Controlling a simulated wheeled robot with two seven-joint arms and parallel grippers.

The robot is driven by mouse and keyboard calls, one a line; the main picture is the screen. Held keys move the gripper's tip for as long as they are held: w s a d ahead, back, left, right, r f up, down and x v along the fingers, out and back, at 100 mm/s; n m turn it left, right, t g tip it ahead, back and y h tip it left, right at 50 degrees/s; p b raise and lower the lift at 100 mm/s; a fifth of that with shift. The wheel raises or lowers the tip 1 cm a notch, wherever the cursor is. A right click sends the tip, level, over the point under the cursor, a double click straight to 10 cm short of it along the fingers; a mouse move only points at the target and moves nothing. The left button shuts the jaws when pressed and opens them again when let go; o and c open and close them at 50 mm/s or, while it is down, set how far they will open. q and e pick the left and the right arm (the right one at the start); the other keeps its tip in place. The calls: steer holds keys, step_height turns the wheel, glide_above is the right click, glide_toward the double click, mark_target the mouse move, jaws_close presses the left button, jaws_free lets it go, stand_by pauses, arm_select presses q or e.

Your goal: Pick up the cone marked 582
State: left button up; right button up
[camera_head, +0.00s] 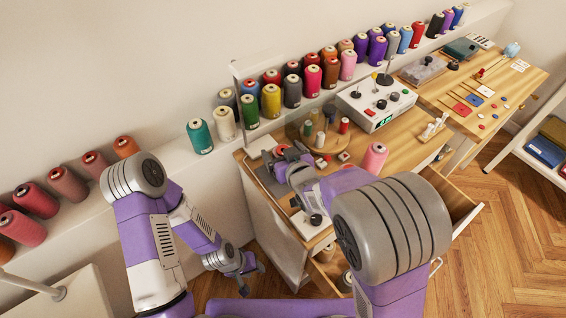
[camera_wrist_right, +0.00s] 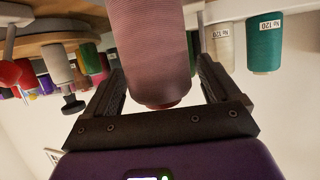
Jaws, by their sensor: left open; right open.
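In the right wrist view a large dusty-pink thread cone (camera_wrist_right: 152,45) stands between the two fingers of my right gripper (camera_wrist_right: 160,95). The fingers are open, one on each side; I cannot tell whether either touches it. No number shows on its visible side. In the head view my right gripper (camera_head: 280,160) is over the left end of the wooden table (camera_head: 408,140), with a bit of pink at it. My left gripper (camera_head: 242,268) is open, empty and low beside the table. I cannot read the mark 582 on any cone.
A teal cone (camera_head: 200,137) and a white cone (camera_head: 225,124) stand on the wall ledge behind my right gripper, with several more cones. A pink cone (camera_head: 374,158) stands on the table near a white control box (camera_head: 376,103). A drawer (camera_head: 455,200) is pulled out on the right.

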steer(key=c, duration=1.2)
